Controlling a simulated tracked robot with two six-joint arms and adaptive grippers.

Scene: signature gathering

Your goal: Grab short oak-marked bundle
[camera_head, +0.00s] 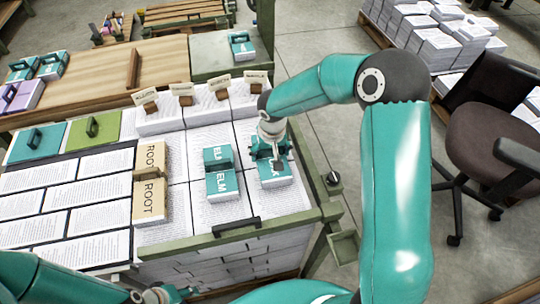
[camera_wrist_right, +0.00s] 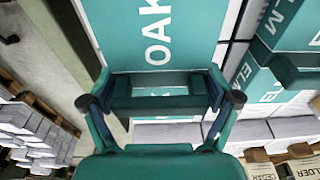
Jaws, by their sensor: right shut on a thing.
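The teal oak-marked bundle (camera_head: 274,178) lies on the right column of paper stacks. Its white OAK lettering (camera_wrist_right: 157,32) reads clearly in the right wrist view. My right gripper (camera_head: 271,150) is over the bundle. In the wrist view the gripper (camera_wrist_right: 160,98) is shut on the bundle's dark teal handle bar. The teal elm-marked bundle (camera_head: 229,184) sits just left of it, and shows at the right of the wrist view (camera_wrist_right: 290,25). My left gripper (camera_head: 168,294) is partly visible at the bottom left; its fingers are unclear.
Tan root-marked bundles (camera_head: 149,200) stand left of the elm one. Small label cards (camera_head: 182,90) stand along the back of the stacks. A dark handle (camera_head: 236,226) is on the green front rim. An office chair (camera_head: 495,130) is at the right.

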